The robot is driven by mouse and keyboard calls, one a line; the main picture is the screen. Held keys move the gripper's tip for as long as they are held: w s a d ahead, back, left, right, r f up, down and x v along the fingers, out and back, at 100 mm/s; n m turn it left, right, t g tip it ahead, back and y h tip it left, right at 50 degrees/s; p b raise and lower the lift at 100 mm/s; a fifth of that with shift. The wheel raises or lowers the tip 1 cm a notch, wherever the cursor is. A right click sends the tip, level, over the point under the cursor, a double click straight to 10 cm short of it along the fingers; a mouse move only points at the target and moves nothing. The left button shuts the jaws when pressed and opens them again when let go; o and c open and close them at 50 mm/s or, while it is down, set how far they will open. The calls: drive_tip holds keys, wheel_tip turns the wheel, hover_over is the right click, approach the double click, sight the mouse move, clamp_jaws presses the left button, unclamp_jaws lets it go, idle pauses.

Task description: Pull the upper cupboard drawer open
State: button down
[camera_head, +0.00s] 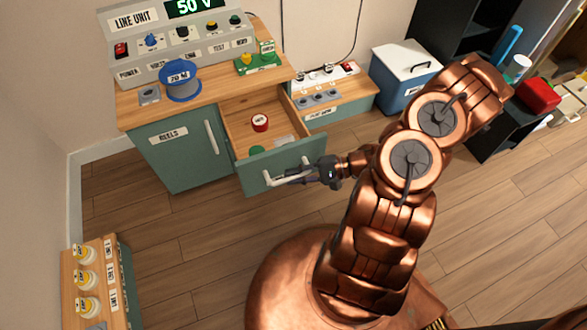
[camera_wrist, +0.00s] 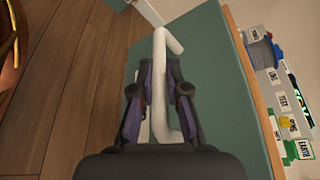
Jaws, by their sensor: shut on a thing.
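The upper cupboard drawer (camera_head: 256,174) is pulled well out from the green cupboard with the wooden top (camera_head: 130,108). Its inside shows a red roll and a green item. The drawer has a white bar handle (camera_head: 270,180), which also shows in the wrist view (camera_wrist: 160,72). My gripper (camera_head: 300,174) is at the drawer front, with its fingers (camera_wrist: 158,88) closed around the handle bar. Part of the handle is hidden by the fingers.
A cupboard door labelled REELS (camera_head: 168,136) with its own handle is left of the drawer. A blue reel (camera_head: 180,84) and the LINE UNIT (camera_head: 165,40) stand on top. A low socket unit (camera_head: 325,100) and a blue cooler (camera_head: 404,75) are right. Wood floor in front is clear.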

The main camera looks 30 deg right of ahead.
drive_tip(key=c, duration=1.2)
unclamp_jaws()
drive_tip(key=v, duration=1.2)
drive_tip(key=shift+d, duration=0.1)
